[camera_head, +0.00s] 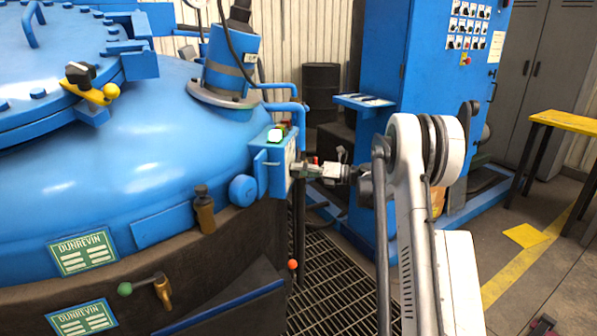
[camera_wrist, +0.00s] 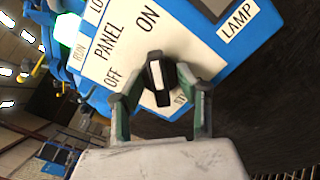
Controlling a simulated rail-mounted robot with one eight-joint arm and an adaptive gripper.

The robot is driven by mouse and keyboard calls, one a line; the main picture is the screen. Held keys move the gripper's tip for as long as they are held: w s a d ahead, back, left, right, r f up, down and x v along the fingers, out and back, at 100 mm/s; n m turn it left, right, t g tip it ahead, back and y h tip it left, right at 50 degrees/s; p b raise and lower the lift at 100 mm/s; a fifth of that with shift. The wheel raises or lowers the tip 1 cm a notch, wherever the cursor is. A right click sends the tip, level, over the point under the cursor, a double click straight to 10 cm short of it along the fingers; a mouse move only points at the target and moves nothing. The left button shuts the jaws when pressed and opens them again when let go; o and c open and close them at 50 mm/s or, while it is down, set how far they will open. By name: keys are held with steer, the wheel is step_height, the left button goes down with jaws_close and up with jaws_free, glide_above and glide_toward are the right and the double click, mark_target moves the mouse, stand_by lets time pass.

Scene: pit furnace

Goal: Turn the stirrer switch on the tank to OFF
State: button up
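The stirrer switch is a black knob with a white pointer bar (camera_wrist: 160,78) on a white panel plate (camera_wrist: 185,38) in the wrist view. Its pointer bar lies roughly in line with the ON mark; OFF is printed to its left. My gripper (camera_wrist: 162,93) has one finger on each side of the knob, with visible gaps, so it is open. In the head view my gripper (camera_head: 306,171) is at the right face of the blue control box (camera_head: 268,170) on the tank (camera_head: 140,125). The knob is hidden there.
A lit green lamp (camera_wrist: 68,30) is near the RUN mark; it also shows on top of the box in the head view (camera_head: 275,134). A LAMP label (camera_wrist: 239,24) is right of the knob. A blue cabinet (camera_head: 415,75) stands behind my arm. Floor grating (camera_head: 335,285) lies below.

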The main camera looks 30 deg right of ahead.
jaws_close()
steer(key=n, duration=0.4)
steer(key=shift+n, duration=0.3)
steer(key=n+b, duration=0.1)
steer(key=n, duration=0.3)
steer(key=shift+n, duration=0.3)
steer(key=n, duration=0.4)
steer(key=shift+s+n, duration=0.1)
steer(key=shift+n, duration=2.3)
